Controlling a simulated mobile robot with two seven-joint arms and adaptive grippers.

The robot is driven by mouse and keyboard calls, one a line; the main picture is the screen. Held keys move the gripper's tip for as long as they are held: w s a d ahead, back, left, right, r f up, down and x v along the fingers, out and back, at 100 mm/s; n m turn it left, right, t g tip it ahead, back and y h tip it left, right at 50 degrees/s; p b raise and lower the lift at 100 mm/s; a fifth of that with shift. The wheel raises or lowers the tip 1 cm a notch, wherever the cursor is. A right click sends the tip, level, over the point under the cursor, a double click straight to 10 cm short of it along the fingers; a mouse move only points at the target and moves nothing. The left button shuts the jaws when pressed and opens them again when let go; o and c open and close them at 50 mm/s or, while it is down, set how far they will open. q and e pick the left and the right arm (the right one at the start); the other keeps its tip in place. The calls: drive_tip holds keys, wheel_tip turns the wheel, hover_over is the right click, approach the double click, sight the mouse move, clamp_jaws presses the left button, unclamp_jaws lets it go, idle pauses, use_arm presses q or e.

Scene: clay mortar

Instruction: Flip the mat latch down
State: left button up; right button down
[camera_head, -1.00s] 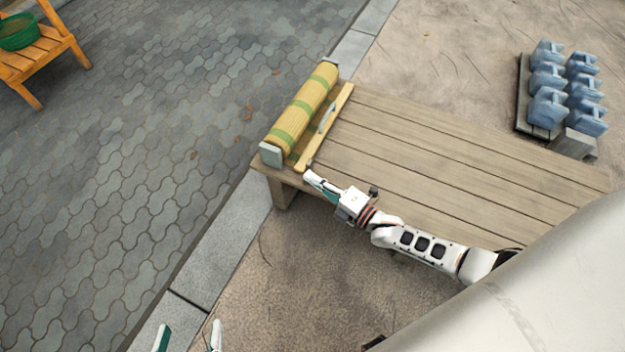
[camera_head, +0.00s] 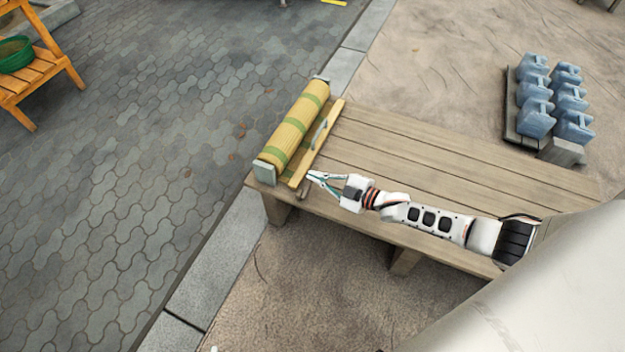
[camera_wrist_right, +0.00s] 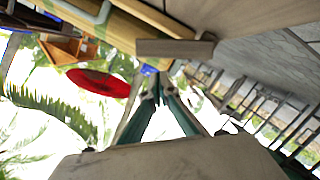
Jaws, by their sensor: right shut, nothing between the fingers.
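The rolled yellow mat (camera_head: 290,132) with green bands lies between grey end blocks at the bench's left end. A wooden bar (camera_head: 329,122) with a small grey handle lies along its right side. A small brown wooden piece, which looks like the latch (camera_head: 303,191), is by the bar's near end; a brown block, likely the same latch, shows in the right wrist view (camera_wrist_right: 176,48). My right gripper (camera_head: 311,176) is shut and empty, close beside the bar's near end. Whether it touches the latch is unclear. Only a sliver of my left gripper (camera_head: 213,349) shows at the bottom edge.
The plank bench (camera_head: 440,160) is clear to the right of the bar. Blue jugs (camera_head: 535,105) stand on a pallet at the right. An orange wooden stand (camera_head: 45,70) holds a green basket (camera_head: 14,54) at the upper left.

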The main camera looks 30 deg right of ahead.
drive_tip(key=shift+w+d+f+m+g+b, duration=0.15)
drive_tip(key=shift+d+f+m+b, duration=0.1)
drive_tip(key=shift+f+m, duration=0.15)
drive_tip(key=shift+w+d+f+m+g+b, duration=0.15)
drive_tip(key=shift+d+f+m, duration=0.1)
drive_tip(key=shift+f+m, duration=0.15)
drive_tip(key=shift+w+d+f+m+y+b, duration=0.2)
drive_tip(key=shift+d+f+m+y+b, duration=0.15)
drive_tip(key=shift+m, duration=0.35)
drive_tip(key=shift+d+f, duration=0.1)
drive_tip(key=shift+f, duration=0.15)
drive_tip(key=shift+w+d+f+b, duration=0.1)
drive_tip(key=shift+w+b, duration=0.05)
drive_tip(key=shift+b, duration=0.3)
drive_tip(key=shift+w+d+f, duration=0.2)
use_arm(q)
drive_tip(key=shift+w+d+r+n+t+h+b, duration=0.1)
drive_tip(key=shift+d+r+n+t+h+b, duration=0.15)
drive_tip(key=shift+d+n, duration=0.6)
drive_tip(key=shift+w+d+r+n+t+h+b, duration=0.2)
drive_tip(key=shift+d+n, duration=0.25)
drive_tip(key=shift+d, duration=0.7)
use_arm(e)
drive_tip(key=shift+w+d, duration=0.1)
drive_tip(key=shift+w, duration=0.1)
use_arm(q)
drive_tip(key=shift+s, duration=0.15)
